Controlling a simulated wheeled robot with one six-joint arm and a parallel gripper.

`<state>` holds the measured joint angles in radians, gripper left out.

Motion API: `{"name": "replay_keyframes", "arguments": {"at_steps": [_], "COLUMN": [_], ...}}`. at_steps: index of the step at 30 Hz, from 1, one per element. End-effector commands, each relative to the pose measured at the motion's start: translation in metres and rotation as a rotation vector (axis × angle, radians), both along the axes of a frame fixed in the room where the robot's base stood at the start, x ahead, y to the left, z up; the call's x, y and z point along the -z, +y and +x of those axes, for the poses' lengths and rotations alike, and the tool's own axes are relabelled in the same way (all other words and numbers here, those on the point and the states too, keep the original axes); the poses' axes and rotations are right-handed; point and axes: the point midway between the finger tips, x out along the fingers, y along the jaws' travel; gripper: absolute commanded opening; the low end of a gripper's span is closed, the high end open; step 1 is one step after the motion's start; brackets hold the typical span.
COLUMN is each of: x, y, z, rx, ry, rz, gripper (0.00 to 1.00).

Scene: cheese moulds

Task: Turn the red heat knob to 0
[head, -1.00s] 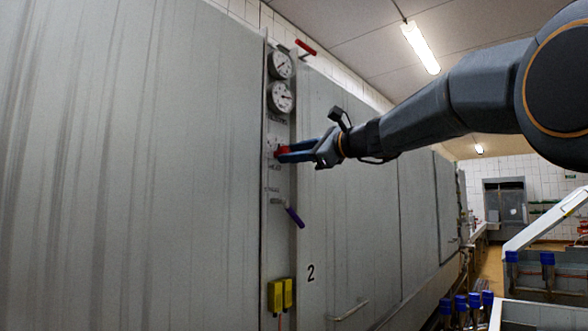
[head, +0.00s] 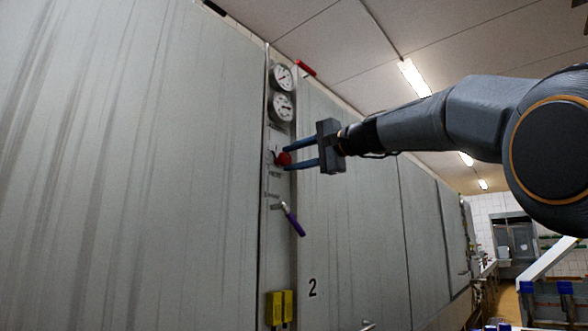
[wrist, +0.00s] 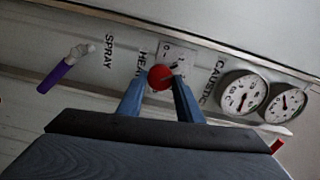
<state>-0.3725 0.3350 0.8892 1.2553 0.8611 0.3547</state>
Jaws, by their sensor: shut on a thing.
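The red heat knob (head: 284,159) is on the narrow grey control panel (head: 280,245), below two round gauges. My gripper (head: 287,156) reaches it from the right, with one blue finger above the other. In the wrist view, the red knob (wrist: 160,77) sits between the fingertips (wrist: 157,82), and my gripper is shut on it. A pale plate (wrist: 177,54) with small dark marks shows behind the knob. The word beside it is partly hidden by a finger. I cannot read which mark the knob points to.
Two gauges (head: 282,107) are above the knob. A purple-handled lever (head: 293,220) sticks out below it, beside the SPRAY label (wrist: 109,50). A red handle (head: 305,67) is at the top. A yellow box (head: 280,308) is low on the panel.

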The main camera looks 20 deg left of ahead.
Motion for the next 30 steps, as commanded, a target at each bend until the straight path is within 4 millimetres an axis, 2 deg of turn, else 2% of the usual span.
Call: {"name": "replay_keyframes", "arguments": {"at_steps": [18, 30], "x": [0.0007, 0.0000], "y": [0.0007, 0.0012], "z": [0.0003, -0.0004], "rx": [0.001, -0.001], "ry": [-0.538, -0.791], "rz": [-0.220, -0.328], "gripper": [0.10, 0.10]}}
